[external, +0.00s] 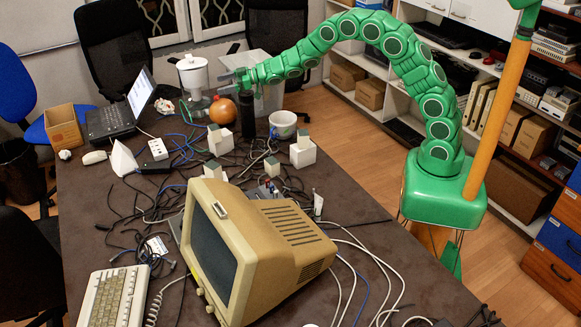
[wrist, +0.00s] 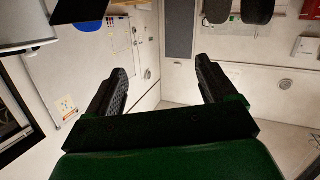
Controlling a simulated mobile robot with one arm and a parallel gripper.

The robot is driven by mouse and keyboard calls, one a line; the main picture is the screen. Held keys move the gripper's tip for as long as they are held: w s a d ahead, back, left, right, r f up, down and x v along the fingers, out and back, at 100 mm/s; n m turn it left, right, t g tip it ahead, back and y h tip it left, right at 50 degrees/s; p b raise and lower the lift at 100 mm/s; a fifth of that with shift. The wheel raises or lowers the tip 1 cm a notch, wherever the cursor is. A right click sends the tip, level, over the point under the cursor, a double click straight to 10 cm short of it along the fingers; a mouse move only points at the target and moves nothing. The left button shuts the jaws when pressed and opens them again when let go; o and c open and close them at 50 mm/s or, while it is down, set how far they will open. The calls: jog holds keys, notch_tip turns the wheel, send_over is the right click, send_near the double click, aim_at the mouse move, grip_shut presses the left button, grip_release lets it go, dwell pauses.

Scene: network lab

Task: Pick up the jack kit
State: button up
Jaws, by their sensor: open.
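My gripper (external: 226,83) is at the far end of the table, at the end of the green arm, just right of a white pitcher-like appliance (external: 193,76) and above an orange ball (external: 222,111). In the wrist view its two dark fingers (wrist: 160,68) are spread wide with nothing between them. Several small white boxes with grey-green blocks on or beside them stand on the table, including one box (external: 302,153) at right. I cannot tell which thing is the jack kit. No table object shows clearly between the fingers in the wrist view.
Tangled cables cover the middle of the table (external: 95,215). A beige monitor (external: 290,240) and a keyboard (external: 114,297) fill the front. A laptop (external: 110,122) is at left. A white pot (external: 283,124) stands near the far right edge. Black chairs (external: 115,45) stand behind.

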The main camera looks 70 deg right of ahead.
jog(key=a+f+n+y, duration=0.2)
jog(key=a+f+y, duration=0.2)
jog(key=f+y, duration=0.1)
jog(key=g+y, duration=0.2)
send_near(214, 127)
jog(key=shift+x, duration=2.5)
jog(key=shift+n, duration=0.3)
jog(key=x, duration=0.5)
jog(key=shift+f, duration=0.15)
jog(key=shift+c, duration=0.4)
jog(key=c, duration=1.1)
jog(key=shift+r, duration=0.2)
